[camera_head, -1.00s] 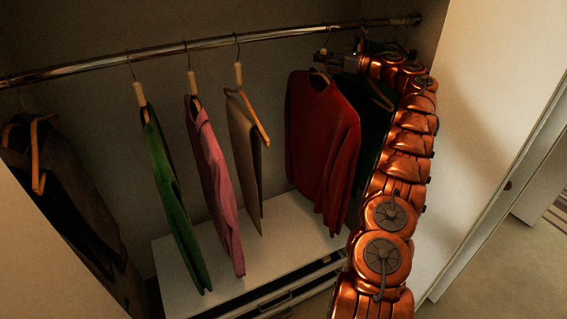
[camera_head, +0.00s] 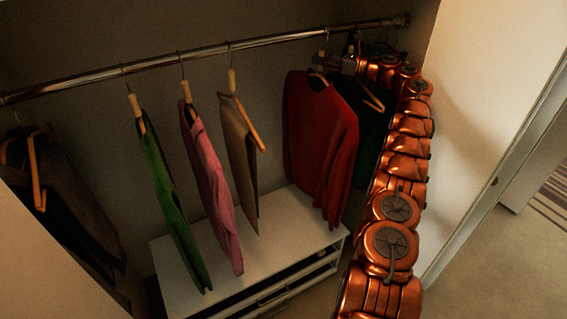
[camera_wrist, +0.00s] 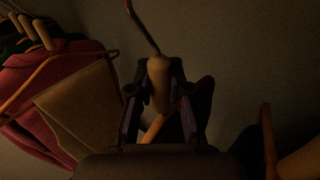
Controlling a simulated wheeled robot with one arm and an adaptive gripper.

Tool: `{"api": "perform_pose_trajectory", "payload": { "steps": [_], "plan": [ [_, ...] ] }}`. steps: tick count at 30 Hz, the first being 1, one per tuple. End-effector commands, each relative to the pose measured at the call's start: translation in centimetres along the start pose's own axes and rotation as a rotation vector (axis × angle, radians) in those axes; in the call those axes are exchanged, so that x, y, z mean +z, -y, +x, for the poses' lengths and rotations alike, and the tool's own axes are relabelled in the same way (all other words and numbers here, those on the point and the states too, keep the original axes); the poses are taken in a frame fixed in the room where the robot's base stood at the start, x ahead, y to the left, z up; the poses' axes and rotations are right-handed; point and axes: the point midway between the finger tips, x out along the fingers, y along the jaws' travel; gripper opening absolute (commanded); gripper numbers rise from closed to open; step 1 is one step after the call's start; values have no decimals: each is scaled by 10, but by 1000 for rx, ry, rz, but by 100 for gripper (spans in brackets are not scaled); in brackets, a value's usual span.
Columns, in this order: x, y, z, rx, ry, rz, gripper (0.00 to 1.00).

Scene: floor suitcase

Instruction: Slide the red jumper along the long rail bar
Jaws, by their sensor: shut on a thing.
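The red jumper (camera_head: 318,137) hangs on a wooden hanger from the long rail bar (camera_head: 190,56), towards its right end in the head view. My gripper (camera_head: 336,62) is at the neck of its hanger, just below the rail. In the wrist view my gripper (camera_wrist: 160,110) is shut on the pale wooden neck of the hanger (camera_wrist: 158,78), with the metal hook rising above it. The jumper itself is mostly dark and hidden behind the fingers in the wrist view.
To the left on the rail hang a beige garment (camera_head: 238,150), a pink one (camera_head: 210,185) and a green one (camera_head: 170,195), with dark clothes (camera_head: 65,195) at far left. A dark garment (camera_head: 371,130) hangs right of the jumper. A white drawer unit (camera_head: 290,215) stands below.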

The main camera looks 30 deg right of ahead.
Motion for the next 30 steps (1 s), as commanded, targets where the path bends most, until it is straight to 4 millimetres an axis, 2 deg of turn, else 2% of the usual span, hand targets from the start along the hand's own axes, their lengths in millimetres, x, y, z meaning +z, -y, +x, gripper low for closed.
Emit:
{"api": "perform_pose_trajectory", "payload": {
  "steps": [4, 13, 14, 21, 30],
  "plan": [
    [1, -3, 8, 13, 1, 2, 0],
    [0, -3, 9, 15, 1, 1, 0],
    [0, -3, 9, 15, 1, 1, 22],
    [0, -3, 9, 15, 1, 1, 47],
    [-1, -3, 9, 15, 0, 1, 48]
  ]
}}
